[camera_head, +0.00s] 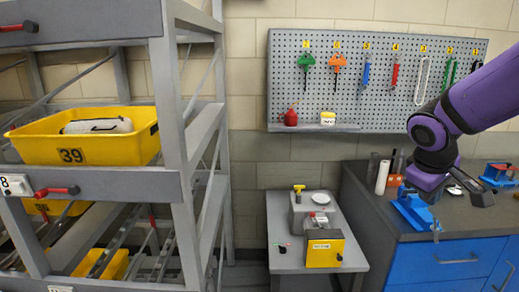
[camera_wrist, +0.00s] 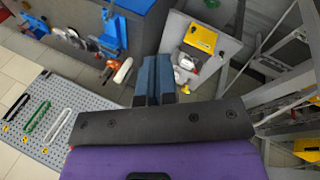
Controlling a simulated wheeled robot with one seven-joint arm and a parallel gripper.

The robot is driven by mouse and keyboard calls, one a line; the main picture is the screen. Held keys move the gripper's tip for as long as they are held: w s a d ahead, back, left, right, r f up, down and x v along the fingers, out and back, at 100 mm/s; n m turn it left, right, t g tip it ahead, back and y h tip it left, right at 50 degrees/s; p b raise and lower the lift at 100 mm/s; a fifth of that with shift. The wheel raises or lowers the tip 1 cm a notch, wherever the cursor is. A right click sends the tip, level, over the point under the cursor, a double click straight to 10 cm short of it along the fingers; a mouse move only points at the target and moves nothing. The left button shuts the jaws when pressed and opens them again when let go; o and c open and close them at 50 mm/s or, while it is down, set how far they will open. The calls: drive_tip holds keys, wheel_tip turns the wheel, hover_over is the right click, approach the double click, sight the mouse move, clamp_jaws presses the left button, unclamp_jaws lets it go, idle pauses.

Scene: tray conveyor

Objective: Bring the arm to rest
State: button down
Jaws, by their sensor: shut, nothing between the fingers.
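My purple arm (camera_head: 485,95) reaches in from the right in the head view, bent, with its end above the workbench. My gripper (camera_head: 476,192) hangs over the bench beside a blue vise (camera_head: 412,208), apart from what I can see of the bench top. In the wrist view my gripper (camera_wrist: 154,78) shows as two blue-grey fingers close together, with nothing between them. The fingers are shut and empty. Part of the bench behind the gripper is hidden.
A grey shelf rack (camera_head: 185,150) with a yellow bin (camera_head: 85,150) marked 39 stands at left. A small table (camera_head: 290,266) with a yellow box (camera_head: 324,253) is in the middle. A pegboard (camera_head: 440,60) with hanging tools is on the wall. The dark bench (camera_head: 440,218) has blue drawers.

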drive_tip(key=s+a+r+m+t+y, duration=0.1)
drive_tip(key=s+r, duration=0.3)
drive_tip(key=s, duration=0.4)
drive_tip(key=s+a+r+m+t+y, duration=0.1)
drive_tip(key=s+a+r+m+y, duration=0.2)
drive_tip(key=s, duration=0.6)
drive_tip(key=shift+a+r+m, duration=0.4)
drive_tip(key=shift+a+r, duration=0.05)
drive_tip(key=shift+a, duration=0.25)
